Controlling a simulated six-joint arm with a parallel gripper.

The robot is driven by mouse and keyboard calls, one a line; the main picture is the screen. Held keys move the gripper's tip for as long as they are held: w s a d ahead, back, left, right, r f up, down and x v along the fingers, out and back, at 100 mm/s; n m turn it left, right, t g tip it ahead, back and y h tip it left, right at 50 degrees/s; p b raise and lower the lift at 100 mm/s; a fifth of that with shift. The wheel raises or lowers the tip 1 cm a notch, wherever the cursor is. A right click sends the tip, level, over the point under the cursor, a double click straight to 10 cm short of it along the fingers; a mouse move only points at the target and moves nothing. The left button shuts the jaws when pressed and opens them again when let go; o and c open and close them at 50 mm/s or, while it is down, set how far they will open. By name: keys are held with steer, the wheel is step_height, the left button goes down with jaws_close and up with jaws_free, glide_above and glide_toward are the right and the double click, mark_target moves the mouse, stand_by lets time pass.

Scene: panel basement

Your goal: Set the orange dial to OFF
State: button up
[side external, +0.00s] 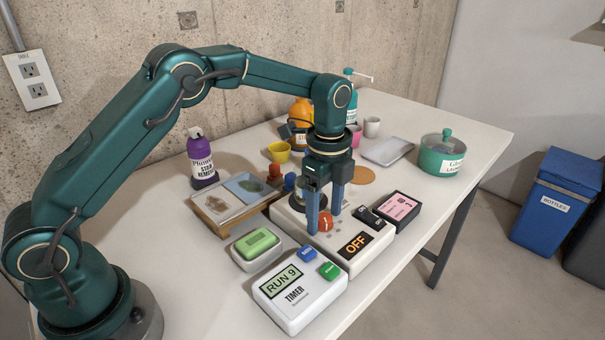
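The orange dial (325,222) is on the top of a white panel box (375,262). A black label reading OFF (355,244) is on the box, to the right of the dial. My gripper (323,222) points down over the box, with its two blue fingers apart. The dial shows between and partly behind the fingers, low near their tips. I cannot tell whether the fingers touch it. The dial's pointer direction is too small to read for sure. A clear round part on the box shows behind the left finger.
A white timer reading RUN 9 (300,300) and a green sponge on a dish (256,242) stand in front. A pink-labelled black box (398,208) lies right of the panel. A wooden tray (215,222) and purple bottle (202,160) are left. Cups and a teal pot (442,152) stand behind.

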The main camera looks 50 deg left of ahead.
jaws_close()
